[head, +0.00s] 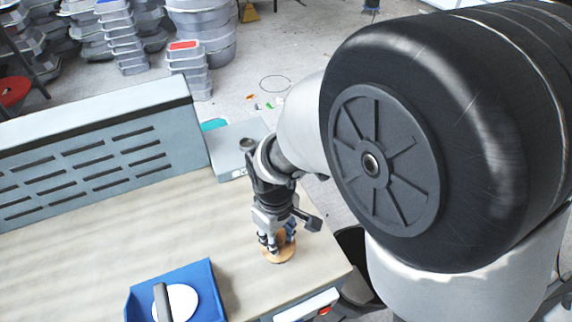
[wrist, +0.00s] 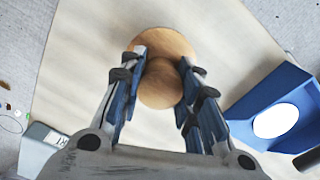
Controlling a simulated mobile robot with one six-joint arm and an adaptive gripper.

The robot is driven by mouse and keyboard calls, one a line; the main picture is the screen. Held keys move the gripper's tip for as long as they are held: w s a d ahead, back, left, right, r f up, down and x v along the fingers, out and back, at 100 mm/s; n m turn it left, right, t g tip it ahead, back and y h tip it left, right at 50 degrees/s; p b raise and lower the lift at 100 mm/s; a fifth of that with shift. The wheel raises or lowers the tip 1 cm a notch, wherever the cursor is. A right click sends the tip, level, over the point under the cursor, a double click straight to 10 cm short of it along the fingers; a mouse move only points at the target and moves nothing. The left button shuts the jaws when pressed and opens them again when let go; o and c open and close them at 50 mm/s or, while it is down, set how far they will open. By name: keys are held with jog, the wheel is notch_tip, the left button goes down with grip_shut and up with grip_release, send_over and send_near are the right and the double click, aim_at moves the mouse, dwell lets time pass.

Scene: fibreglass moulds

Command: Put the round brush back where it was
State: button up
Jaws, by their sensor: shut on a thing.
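The round brush (head: 279,256) is a wooden disc with a round knob on top; no bristles show. My gripper (head: 276,238) is above it in the head view, pointing down, near the right end of the bench. In the wrist view the fingers are shut on the knob of the brush (wrist: 178,42), one on each side. The disc spreads out beneath and beyond the fingertips. It is on or just above the bench top; I cannot tell which. Its underside is hidden.
A blue tray (head: 205,285) holding a white disc (head: 183,301) with a dark handle is at the front of the bench (head: 110,240). A grey slotted panel (head: 95,148) runs along the back, with a grey box (head: 232,150) at its right end. The bench middle is clear.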

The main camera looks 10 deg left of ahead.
jog(key=shift+f, duration=0.15)
jog(key=o, duration=1)
